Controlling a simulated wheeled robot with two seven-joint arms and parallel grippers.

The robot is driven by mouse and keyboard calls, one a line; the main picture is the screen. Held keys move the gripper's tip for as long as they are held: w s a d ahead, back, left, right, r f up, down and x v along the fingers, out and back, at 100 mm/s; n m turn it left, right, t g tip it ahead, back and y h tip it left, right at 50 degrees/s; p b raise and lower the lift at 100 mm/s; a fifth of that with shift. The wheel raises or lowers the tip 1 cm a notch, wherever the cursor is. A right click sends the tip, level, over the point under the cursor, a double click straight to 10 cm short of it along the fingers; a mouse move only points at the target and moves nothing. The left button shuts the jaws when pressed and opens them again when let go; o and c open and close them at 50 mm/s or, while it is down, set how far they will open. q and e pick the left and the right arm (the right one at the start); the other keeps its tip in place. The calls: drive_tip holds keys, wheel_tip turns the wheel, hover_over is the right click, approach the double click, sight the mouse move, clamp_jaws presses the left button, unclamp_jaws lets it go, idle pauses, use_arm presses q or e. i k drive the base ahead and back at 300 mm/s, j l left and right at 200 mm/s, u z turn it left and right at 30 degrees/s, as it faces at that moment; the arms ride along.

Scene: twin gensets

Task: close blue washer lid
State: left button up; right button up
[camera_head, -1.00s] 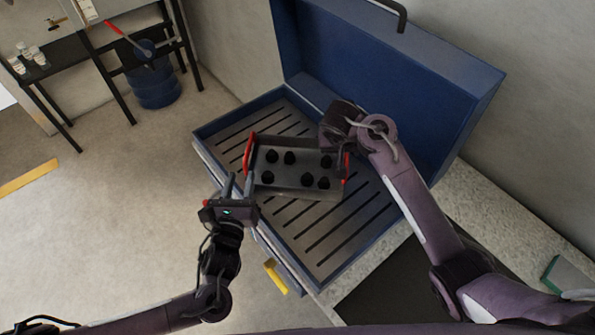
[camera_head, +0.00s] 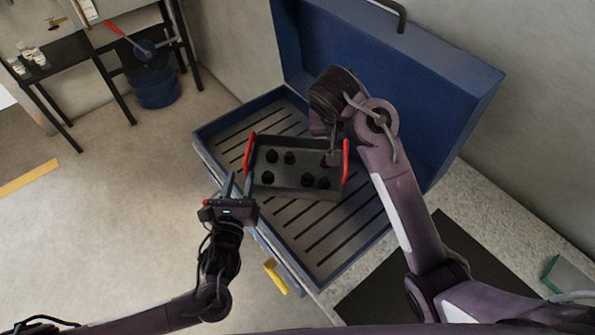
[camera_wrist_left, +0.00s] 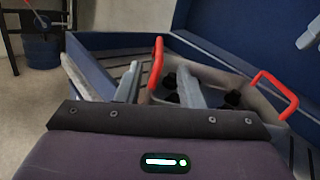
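The blue washer (camera_head: 345,262) stands open in the head view, with a slatted floor inside. Its blue lid (camera_head: 400,85) is raised at the back and has a dark handle (camera_head: 401,14) on its top edge. A grey tray with red handles (camera_head: 290,190) and several black round parts in it sits on the slats. My left gripper (camera_head: 238,182) is at the tray's left side, fingers apart; in the left wrist view the fingers (camera_wrist_left: 160,85) are spread near a red handle, with no grip visible. My right gripper (camera_head: 333,158) is over the tray's right part, its fingers mostly hidden by the wrist.
A yellow handle (camera_head: 276,276) sticks out at the washer's front. A stone-like counter with a dark mat (camera_head: 400,290) lies at the lower right. A black-legged bench (camera_head: 95,50) and a blue bucket (camera_head: 155,88) stand at the back left.

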sight(439, 91)
drive_tip(key=k+j, duration=0.8)
drive_tip(key=j, duration=0.05)
